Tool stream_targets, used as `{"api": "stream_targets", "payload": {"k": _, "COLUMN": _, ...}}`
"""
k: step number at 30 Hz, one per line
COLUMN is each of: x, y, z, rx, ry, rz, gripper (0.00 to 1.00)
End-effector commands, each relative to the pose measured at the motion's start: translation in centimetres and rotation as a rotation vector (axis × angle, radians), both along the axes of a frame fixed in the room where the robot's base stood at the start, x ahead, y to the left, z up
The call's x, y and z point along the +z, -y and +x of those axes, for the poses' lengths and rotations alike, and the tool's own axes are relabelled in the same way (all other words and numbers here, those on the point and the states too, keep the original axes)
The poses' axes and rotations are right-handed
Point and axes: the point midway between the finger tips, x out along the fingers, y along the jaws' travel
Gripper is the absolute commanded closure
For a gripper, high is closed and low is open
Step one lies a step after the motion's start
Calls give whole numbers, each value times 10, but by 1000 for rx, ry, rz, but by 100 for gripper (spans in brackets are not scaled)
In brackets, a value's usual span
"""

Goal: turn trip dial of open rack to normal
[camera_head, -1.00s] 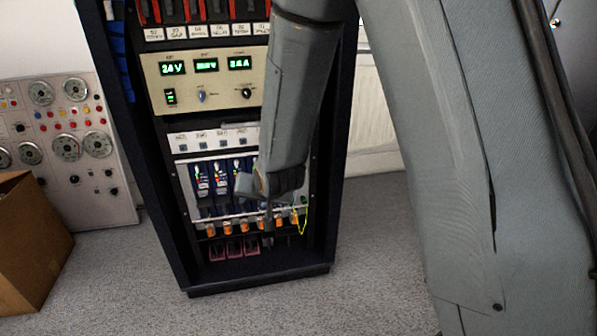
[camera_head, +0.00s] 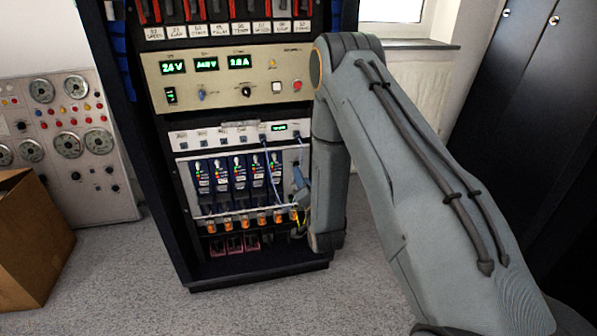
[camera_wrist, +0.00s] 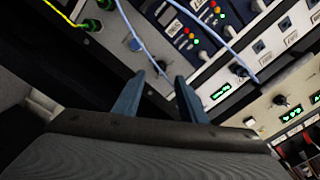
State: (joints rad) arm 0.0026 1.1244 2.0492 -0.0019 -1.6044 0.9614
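The open rack (camera_head: 180,245) stands in the middle of the head view. The white strip panel (camera_head: 190,139) below has a small green display, which also shows in the wrist view (camera_wrist: 220,92) near a black knob (camera_wrist: 240,70). Labels are too small to read, so I cannot tell which knob is the trip dial. My gripper (camera_wrist: 160,78) is open and empty, its fingers apart in front of the rack's lower right part. In the head view my arm largely hides it.
Blue modules (camera_head: 239,175) with thin blue cables fill the lower rack, above orange connectors (camera_head: 245,224). A yellow-green wire (camera_wrist: 30,100) shows in the wrist view. A cardboard box (camera_head: 35,245) and a gauge panel (camera_head: 75,150) stand at left. Dark cabinets (camera_head: 535,110) stand at right.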

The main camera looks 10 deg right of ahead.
Motion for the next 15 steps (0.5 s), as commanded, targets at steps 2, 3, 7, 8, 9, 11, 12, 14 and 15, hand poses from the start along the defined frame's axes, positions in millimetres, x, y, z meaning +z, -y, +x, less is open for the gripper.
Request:
{"api": "stream_targets", "payload": {"k": 2, "x": 0, "y": 0, "z": 14, "rx": 1, "ry": 3, "rz": 0, "gripper": 62}}
{"api": "stream_targets", "payload": {"k": 3, "x": 0, "y": 0, "z": 21, "rx": 1, "ry": 3, "rz": -1, "gripper": 62}}
{"api": "stream_targets", "payload": {"k": 7, "x": 0, "y": -1, "z": 39, "rx": 0, "ry": 2, "rz": -1, "gripper": 62}}
{"api": "stream_targets", "payload": {"k": 8, "x": 0, "y": -1, "z": 42, "rx": 1, "ry": 2, "rz": -1, "gripper": 62}}
{"api": "stream_targets", "payload": {"k": 9, "x": 0, "y": -1, "z": 46, "rx": 1, "ry": 1, "rz": -1, "gripper": 62}}
{"api": "stream_targets", "payload": {"k": 11, "x": 0, "y": -1, "z": 51, "rx": 1, "ry": 1, "rz": -1, "gripper": 62}}
{"api": "stream_targets", "payload": {"k": 12, "x": 0, "y": -1, "z": 53, "rx": 1, "ry": 1, "rz": -1, "gripper": 62}}
{"api": "stream_targets", "payload": {"k": 14, "x": 0, "y": -1, "z": 56, "rx": 1, "ry": -1, "rz": -1, "gripper": 62}}
{"api": "stream_targets", "payload": {"k": 15, "x": 0, "y": -1, "z": 57, "rx": 1, "ry": -1, "rz": -1, "gripper": 62}}
